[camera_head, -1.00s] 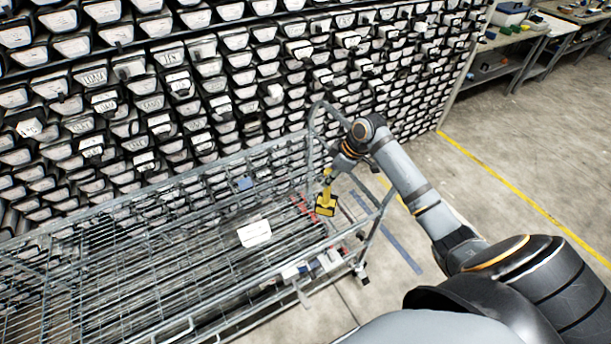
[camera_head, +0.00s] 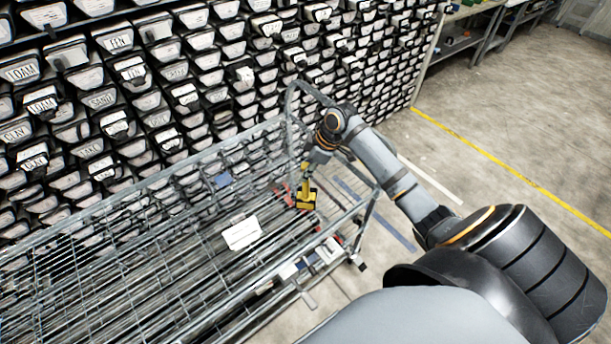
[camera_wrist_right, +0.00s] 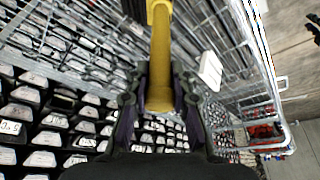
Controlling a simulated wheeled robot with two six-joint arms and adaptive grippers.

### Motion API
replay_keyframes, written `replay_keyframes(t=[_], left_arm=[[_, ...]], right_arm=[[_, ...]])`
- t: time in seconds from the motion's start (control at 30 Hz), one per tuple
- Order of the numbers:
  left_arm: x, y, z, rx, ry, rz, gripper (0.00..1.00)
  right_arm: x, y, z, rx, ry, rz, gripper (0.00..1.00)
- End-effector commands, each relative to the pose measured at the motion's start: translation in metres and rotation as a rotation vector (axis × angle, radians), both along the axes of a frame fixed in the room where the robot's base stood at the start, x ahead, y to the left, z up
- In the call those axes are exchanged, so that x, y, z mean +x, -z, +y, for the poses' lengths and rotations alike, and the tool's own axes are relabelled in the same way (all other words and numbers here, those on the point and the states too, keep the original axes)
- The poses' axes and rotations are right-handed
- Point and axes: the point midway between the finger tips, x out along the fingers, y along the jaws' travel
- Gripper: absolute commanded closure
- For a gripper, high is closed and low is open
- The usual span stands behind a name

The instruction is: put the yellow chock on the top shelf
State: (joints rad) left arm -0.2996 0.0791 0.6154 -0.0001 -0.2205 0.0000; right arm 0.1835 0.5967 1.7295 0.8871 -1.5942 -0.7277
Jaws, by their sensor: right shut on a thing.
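The yellow chock (camera_head: 307,199) has a long yellow handle and a yellow and black block at its lower end. My right gripper (camera_head: 307,170) is shut on the handle, and the block hangs below it over the right end of a wire-mesh cart (camera_head: 130,205). Whether the block touches the cart cannot be told. In the right wrist view, the yellow handle (camera_wrist_right: 160,55) runs between the fingers of my right gripper (camera_wrist_right: 160,90). The cart has long wire shelf surfaces; which level lies under the chock is unclear. My left gripper is not in view.
Red parts (camera_head: 282,190) lie just left of the chock. Rows of labelled core liners (camera_head: 170,75) fill the wall behind. Open floor (camera_head: 500,150) with a yellow line lies right.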

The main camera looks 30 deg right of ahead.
Motion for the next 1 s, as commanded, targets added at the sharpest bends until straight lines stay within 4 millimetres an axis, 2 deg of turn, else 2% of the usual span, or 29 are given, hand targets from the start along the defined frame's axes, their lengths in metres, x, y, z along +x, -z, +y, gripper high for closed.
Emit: replay_keyframes(t=[0.1, 0.3, 0.33, 0.5, 0.83, 1.0], left_arm=[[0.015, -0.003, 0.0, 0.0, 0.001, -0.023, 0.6], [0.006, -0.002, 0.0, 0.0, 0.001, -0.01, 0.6], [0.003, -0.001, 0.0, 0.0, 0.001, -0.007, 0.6], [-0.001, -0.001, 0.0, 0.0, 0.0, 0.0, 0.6], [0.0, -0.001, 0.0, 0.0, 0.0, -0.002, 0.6], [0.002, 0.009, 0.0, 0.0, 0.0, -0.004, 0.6]], right_arm=[[0.001, -0.001, 0.0, 0.0, 0.002, -0.005, 1.0], [0.001, 0.002, 0.0, 0.0, 0.001, -0.003, 1.0], [0.0, 0.003, 0.0, 0.0, 0.001, 0.0, 0.75], [0.0, 0.002, 0.0, 0.0, 0.001, 0.0, 0.55], [0.0, -0.002, -0.002, -0.002, 0.002, -0.002, 0.55], [-0.007, -0.029, -0.013, -0.009, 0.001, -0.005, 0.55]])
